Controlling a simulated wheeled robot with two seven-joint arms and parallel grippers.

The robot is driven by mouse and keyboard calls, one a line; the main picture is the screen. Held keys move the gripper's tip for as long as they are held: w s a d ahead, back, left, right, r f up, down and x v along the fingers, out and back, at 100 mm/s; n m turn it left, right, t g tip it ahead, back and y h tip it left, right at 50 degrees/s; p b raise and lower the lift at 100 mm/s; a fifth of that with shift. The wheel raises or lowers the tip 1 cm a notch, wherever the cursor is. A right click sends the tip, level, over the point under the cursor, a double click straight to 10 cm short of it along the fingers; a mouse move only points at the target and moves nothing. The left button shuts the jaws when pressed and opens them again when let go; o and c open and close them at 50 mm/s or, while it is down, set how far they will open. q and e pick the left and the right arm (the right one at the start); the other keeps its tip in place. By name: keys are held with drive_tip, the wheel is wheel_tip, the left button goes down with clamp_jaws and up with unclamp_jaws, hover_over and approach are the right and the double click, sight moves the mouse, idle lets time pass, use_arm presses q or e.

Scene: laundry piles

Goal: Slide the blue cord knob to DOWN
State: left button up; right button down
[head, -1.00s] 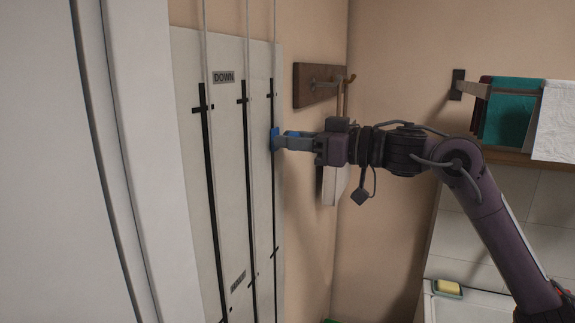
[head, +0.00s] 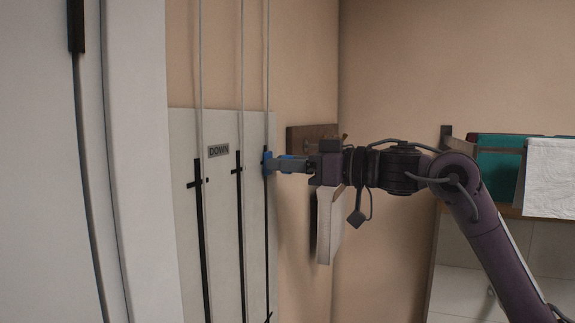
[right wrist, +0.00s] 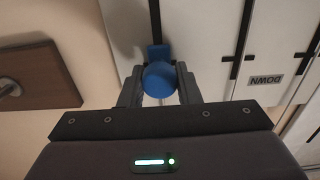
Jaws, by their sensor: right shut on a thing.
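The blue cord knob (head: 267,163) sits near the top of the rightmost black slot (head: 266,220) on the pale wall panel (head: 222,240). My right gripper (head: 275,164) reaches in from the right and is shut on the knob. In the right wrist view the round blue knob (right wrist: 160,79) lies between the two fingers of my right gripper (right wrist: 160,88). The DOWN label (head: 218,151) is at the panel's upper part, left of the knob and about level with it. It also shows in the right wrist view (right wrist: 266,80). My left gripper is not in view.
Two other slots with cross marks (head: 197,184) run left of the knob's slot, with cords above them. A wooden hook board (head: 311,135) is on the wall close behind my right gripper. A rail with a teal towel (head: 495,162) and a white towel (head: 550,178) is at right.

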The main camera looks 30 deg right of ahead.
drive_tip(key=c, duration=1.1)
unclamp_jaws()
drive_tip(key=shift+f, duration=0.15)
drive_tip(key=shift+o, duration=0.2)
drive_tip(key=b+v, duration=0.4)
drive_tip(key=v, duration=0.3)
drive_tip(key=shift+s+d, duration=0.25)
drive_tip(key=shift+s, duration=0.05)
